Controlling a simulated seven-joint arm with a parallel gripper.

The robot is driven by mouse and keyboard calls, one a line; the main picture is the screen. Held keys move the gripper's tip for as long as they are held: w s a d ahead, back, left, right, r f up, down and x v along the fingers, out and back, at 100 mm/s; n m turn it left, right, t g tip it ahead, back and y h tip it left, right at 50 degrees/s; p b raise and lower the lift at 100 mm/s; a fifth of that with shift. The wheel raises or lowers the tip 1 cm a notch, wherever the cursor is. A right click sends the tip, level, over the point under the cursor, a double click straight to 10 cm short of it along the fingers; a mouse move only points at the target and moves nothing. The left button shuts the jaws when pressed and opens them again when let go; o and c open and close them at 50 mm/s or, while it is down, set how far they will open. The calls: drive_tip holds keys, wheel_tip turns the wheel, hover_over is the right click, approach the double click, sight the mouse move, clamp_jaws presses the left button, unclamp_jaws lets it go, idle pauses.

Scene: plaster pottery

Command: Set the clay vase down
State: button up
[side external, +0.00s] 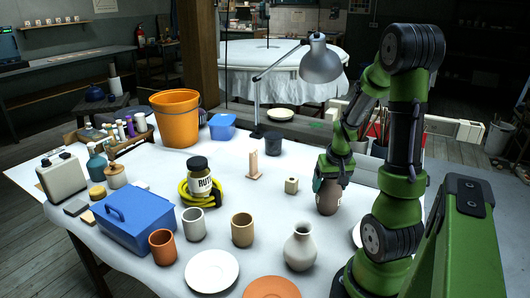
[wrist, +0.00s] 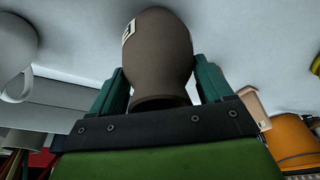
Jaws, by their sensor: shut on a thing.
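The clay vase is brown, with a rounded body and a pale label; it shows in the wrist view (wrist: 158,50) between my gripper's teal fingers. In the side view the vase (side external: 328,198) is below my gripper (side external: 333,172), on the right part of the table, about upright. My gripper (wrist: 160,88) is shut on the vase near its narrower end. The fingers and arm hide part of the vase. Whether its base touches the white tabletop (side external: 215,238) cannot be told.
A desk lamp (side external: 321,64) rises behind.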

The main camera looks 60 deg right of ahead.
drive_tip(key=shift+f, duration=0.15)
drive_tip(key=o, duration=1.2)
drive_tip(key=shift+o, duration=0.2)
drive_tip(key=v, duration=1.1)
drive_tip(key=shift+r, duration=0.35)
drive_tip(key=w+a+r+n+t+y, duration=0.1)
drive_tip(key=w+a+r+n, duration=0.1)
drive_tip(key=a, duration=0.7)
drive_tip(key=w+a+r+n+t+y, duration=0.2)
drive_tip(key=a, duration=0.7)
drive_tip(key=w+a+r+n+t+y, duration=0.1)
drive_tip(key=w+a+r+n+t, duration=0.1)
drive_tip(key=a, duration=0.7)
drive_tip(key=shift+w+a+r+n+y, duration=0.2)
drive_tip(key=shift+w+a+n+y, duration=0.1)
drive_tip(key=shift+a, duration=0.1)
